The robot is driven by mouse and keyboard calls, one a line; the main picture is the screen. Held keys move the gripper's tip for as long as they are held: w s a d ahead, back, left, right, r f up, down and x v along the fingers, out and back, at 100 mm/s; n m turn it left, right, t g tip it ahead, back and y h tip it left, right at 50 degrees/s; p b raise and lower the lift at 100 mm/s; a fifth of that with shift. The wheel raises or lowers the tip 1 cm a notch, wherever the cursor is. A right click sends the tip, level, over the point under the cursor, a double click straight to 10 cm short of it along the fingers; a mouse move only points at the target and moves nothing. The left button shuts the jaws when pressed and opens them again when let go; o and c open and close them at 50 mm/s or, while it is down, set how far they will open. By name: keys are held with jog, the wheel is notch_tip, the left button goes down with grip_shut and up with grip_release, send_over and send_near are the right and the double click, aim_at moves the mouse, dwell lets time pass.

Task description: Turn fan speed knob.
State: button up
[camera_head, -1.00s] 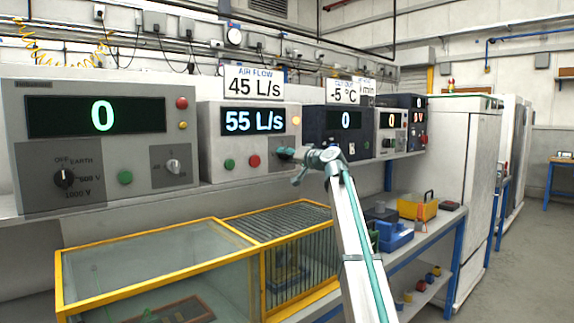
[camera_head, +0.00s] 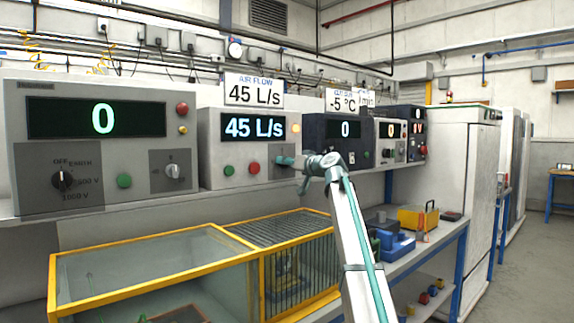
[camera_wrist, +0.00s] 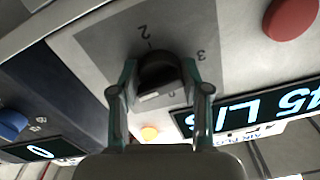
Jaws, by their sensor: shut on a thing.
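The fan speed knob (camera_wrist: 158,74) is black and sits on a grey dial plate (camera_wrist: 105,45) with numbers around it, in the wrist view. My gripper (camera_wrist: 158,88) has a finger on each side of the knob and is shut on it. In the head view my gripper (camera_head: 287,162) is at the right part of the airflow unit (camera_head: 210,150) and hides the knob. The unit's display (camera_head: 254,127) reads 45 L/s. The sign (camera_head: 253,92) above it reads AIR FLOW 45 L/s.
A green button (camera_head: 228,170) and a red button (camera_head: 254,167) are left of my gripper. An orange lamp (camera_head: 296,129) is above it. A dark blue unit (camera_head: 325,155) stands close on the right. A yellow-framed cage (camera_head: 262,285) is below.

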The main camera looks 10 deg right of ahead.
jog(key=o, duration=1.1)
jog(key=shift+o, duration=0.2)
jog(key=v, duration=1.2)
dwell(0.9)
